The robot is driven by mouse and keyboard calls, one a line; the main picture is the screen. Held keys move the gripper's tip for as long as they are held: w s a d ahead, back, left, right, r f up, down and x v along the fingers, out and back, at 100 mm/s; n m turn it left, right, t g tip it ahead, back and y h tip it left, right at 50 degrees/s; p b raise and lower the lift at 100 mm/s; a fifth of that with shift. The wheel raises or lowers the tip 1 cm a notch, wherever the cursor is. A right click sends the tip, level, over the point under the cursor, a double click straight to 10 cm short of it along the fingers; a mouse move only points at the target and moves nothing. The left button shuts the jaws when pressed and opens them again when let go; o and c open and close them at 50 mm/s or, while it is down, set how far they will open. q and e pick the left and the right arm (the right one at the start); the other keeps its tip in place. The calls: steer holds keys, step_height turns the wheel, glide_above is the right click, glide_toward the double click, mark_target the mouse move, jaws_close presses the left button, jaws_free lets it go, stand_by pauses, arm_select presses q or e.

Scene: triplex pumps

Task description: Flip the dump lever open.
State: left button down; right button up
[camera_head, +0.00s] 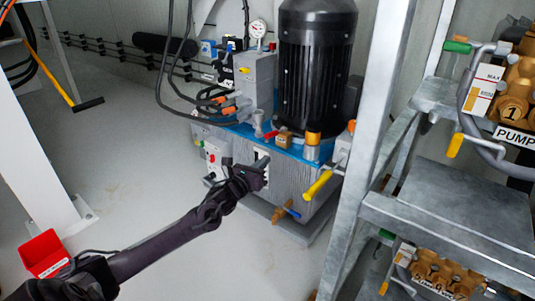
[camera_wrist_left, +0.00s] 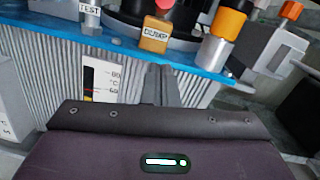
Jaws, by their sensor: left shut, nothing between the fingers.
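The dump block (camera_head: 285,141) is a small brass-coloured block on the blue top edge of the hydraulic unit, with a small red lever (camera_head: 270,135) beside it. In the left wrist view the block (camera_wrist_left: 155,35) carries a DUMP label, and a red part (camera_wrist_left: 165,4) shows above it, cut by the top edge. My left gripper (camera_head: 263,162) is in front of the unit, below the block. In the left wrist view its fingers (camera_wrist_left: 160,84) are together and empty, pointing toward the block, apart from the lever. My right gripper is not in view.
The black motor (camera_head: 316,60) stands behind the block. An orange-topped cylinder (camera_head: 312,146) and a yellow-handled lever (camera_head: 319,184) lie to the right. A TEST-labelled fitting (camera_wrist_left: 90,17) is to the left. A grey metal frame (camera_head: 372,150) bounds the right side. Open floor (camera_head: 130,170) lies left.

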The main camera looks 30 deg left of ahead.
mark_target(275, 133)
arm_select(q)
steer(key=shift+w+a+r+b, duration=0.2)
steer(key=shift+w+r+b, duration=0.5)
steer(key=shift+w+r, duration=0.3)
steer(key=shift+w+a+r+b, duration=0.15)
steer(key=shift+w+r+b, duration=0.65)
steer(key=shift+r, duration=0.25)
